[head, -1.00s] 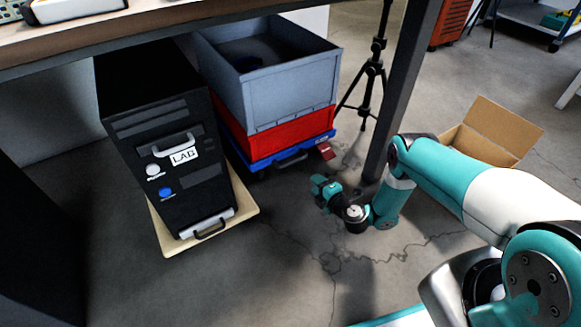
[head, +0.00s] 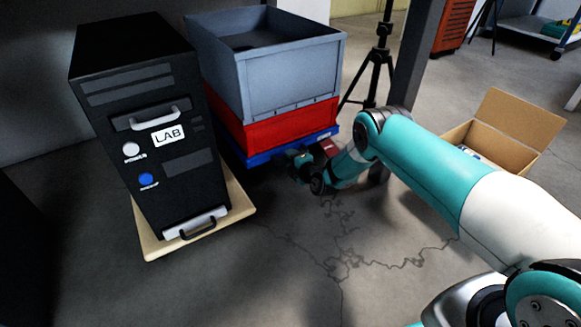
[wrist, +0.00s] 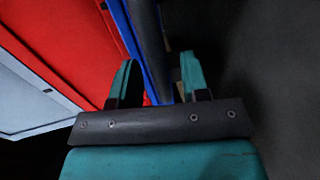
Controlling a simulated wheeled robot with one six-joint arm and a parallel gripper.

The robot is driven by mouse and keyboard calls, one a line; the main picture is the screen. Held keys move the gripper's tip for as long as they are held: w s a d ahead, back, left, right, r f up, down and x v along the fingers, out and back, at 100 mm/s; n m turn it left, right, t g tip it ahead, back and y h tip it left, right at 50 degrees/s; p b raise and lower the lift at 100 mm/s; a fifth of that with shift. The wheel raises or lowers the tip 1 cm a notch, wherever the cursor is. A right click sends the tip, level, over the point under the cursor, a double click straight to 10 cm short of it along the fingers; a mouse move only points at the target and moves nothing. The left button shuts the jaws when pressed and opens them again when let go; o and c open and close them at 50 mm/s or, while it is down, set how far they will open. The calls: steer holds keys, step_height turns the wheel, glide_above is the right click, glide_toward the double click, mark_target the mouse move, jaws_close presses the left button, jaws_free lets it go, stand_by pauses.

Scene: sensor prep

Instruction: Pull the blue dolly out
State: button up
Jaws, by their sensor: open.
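The blue dolly (head: 262,157) stands on the floor under the workbench, carrying a red crate (head: 285,127) with a grey crate (head: 290,75) on top. My gripper (head: 300,163) is low at the dolly's front edge and partly hides it. In the wrist view, the dolly's blue edge (wrist: 143,45) runs beside a dark bar (wrist: 149,30), which looks like its handle. My gripper's teal fingers (wrist: 158,75) are open, with the bar ahead between them. I cannot tell whether either finger touches it.
A black LAB computer tower (head: 150,130) stands on a cream dolly (head: 240,205) close on the left. A black tripod (head: 376,65) and a dark table leg (head: 415,50) stand to the right. An open cardboard box (head: 515,130) is farther right. The floor in front is clear.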

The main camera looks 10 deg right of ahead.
steer(key=shift+w+a, duration=0.15)
steer(key=shift+w, duration=0.4)
steer(key=shift+s, duration=0.1)
jaws_close()
